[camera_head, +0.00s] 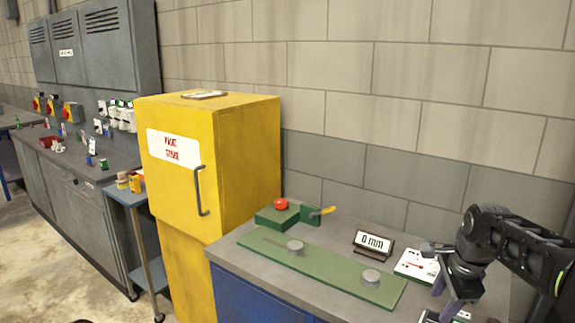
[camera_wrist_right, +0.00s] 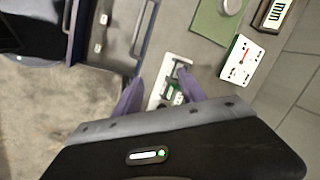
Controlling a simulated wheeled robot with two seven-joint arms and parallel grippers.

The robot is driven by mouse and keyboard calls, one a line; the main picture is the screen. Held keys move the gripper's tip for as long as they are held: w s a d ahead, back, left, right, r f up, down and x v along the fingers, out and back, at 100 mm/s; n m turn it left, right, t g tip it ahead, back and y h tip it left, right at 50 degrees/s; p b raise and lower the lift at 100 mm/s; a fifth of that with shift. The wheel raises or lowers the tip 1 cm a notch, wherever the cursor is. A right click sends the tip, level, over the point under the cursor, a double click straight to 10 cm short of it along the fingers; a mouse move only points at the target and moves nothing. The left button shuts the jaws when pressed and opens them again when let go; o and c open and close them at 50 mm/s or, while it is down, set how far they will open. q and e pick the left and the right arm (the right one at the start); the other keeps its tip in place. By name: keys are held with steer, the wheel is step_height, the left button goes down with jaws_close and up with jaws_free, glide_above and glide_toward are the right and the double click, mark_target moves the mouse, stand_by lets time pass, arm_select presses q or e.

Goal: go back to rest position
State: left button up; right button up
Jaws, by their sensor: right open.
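My right gripper (camera_head: 444,306) is at the right of the head view, over the right end of the grey-topped blue bench (camera_head: 330,225). Its purple fingers also show in the right wrist view (camera_wrist_right: 160,84), spread apart with nothing held between them. Beyond the fingers is a white panel (camera_wrist_right: 174,78) with small dark and green parts. I cannot tell whether the fingers touch it. My left gripper is not seen.
On the bench are a green plate (camera_head: 325,268) with two grey discs, a red-button box (camera_head: 284,212), a "0 mm" display (camera_head: 373,244) and a white gauge card (camera_head: 415,266). A yellow cabinet (camera_head: 240,150) stands left of it. Open floor (camera_head: 75,265) lies at the left.

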steer(key=w+a+f+n+t+y, duration=0.1)
steer(key=a+f+n, duration=0.6)
steer(key=f, duration=0.4)
steer(key=a+f+n+t+y, duration=0.1)
steer(key=a+f+n, duration=0.6)
steer(key=f, duration=0.4)
steer(key=s+a+f+n+g, duration=0.1)
steer(key=s+a+f, duration=0.3)
steer(key=s, duration=0.5)
steer(key=s+a+f+n+g+y, duration=0.1)
steer(key=s+a+f+g, duration=0.1)
steer(key=s+a+f, duration=0.3)
steer(key=s+a+f+n+g+y, duration=0.1)
steer(key=s+a+f, duration=0.4)
steer(key=s+f, duration=0.4)
steer(key=s, duration=0.6)
steer(key=shift+s+f+g, duration=0.25)
steer(key=shift+f+g, duration=0.15)
